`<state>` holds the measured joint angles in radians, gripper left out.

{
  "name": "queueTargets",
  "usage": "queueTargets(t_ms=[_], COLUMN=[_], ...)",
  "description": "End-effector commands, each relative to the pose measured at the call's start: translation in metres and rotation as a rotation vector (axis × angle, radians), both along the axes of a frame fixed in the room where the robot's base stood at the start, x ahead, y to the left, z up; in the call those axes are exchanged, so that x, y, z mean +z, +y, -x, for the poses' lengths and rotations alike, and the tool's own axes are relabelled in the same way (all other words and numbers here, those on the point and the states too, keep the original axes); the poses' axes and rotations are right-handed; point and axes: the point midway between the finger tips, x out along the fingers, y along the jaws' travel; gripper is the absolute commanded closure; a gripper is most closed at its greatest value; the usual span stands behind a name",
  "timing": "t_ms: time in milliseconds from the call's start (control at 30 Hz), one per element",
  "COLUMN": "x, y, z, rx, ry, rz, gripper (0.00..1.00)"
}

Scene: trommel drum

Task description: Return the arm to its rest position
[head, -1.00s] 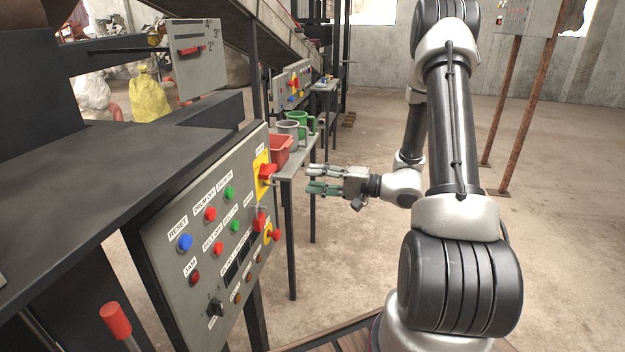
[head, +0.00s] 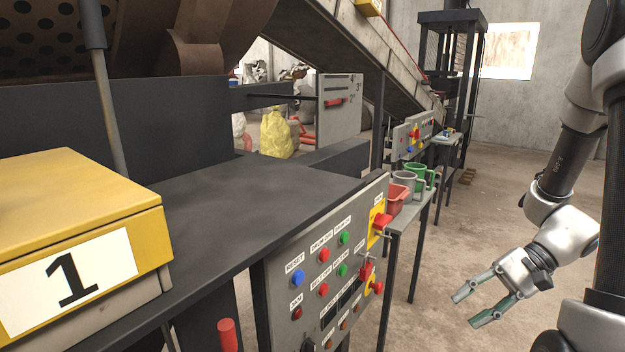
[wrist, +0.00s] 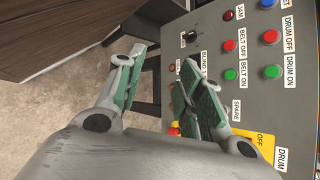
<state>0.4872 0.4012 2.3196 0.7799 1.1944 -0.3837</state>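My gripper (head: 478,309) hangs in free air at the right of the head view, over the concrete floor. Its green-padded fingers are spread apart with nothing between them. In the wrist view my gripper (wrist: 155,85) is also open and empty, with floor and the edge of the control panel behind the fingers. My arm runs up the right edge of the head view, bent at the elbow, partly cut off by the frame.
The grey control panel (head: 318,318) with coloured buttons and a red switch (head: 381,224) stands left of my gripper. A yellow box (head: 80,215) marked 1 sits left. Floor around my gripper is clear.

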Motion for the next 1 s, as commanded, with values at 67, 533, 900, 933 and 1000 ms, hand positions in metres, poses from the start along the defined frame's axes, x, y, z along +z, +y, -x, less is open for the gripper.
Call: queueTargets(t_ms=[67,533,900,933,1000], x=[0.014,0.130,0.187,0.187,0.187], y=[-0.012,-0.077,-0.052,-0.050,-0.049], z=[0.018,0.055,0.064,0.063,0.063], rx=[0.079,0.422,0.477,0.481,0.488], ry=[-0.002,-0.433,-0.758,-0.764,-0.764], rz=[0.138,0.873,0.965,0.965,0.961], gripper=[0.63,0.63,0.63,0.63,0.63])
